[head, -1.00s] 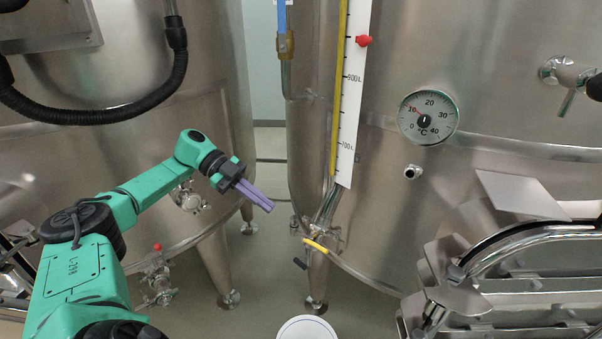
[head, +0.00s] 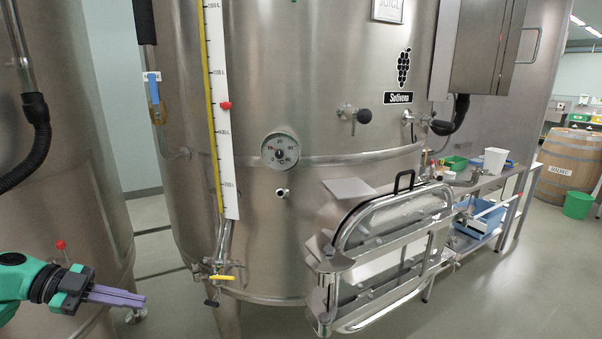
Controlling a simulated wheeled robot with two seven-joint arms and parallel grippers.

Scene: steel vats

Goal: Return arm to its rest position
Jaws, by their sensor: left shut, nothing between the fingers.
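My left gripper (head: 118,297) is at the lower left of the head view, at the end of my green left arm (head: 14,283). Its purple fingers are together with nothing between them, and they point right. It is in front of the left steel vat (head: 70,150) and apart from the large middle vat (head: 330,70). Most of the left arm is cut off by the picture's left edge. My right arm and gripper do not show.
A steel hatch frame (head: 385,255) juts from the middle vat. A bench (head: 490,185) with tubs and a wooden barrel (head: 566,165) stand at the right. The floor at lower right is clear.

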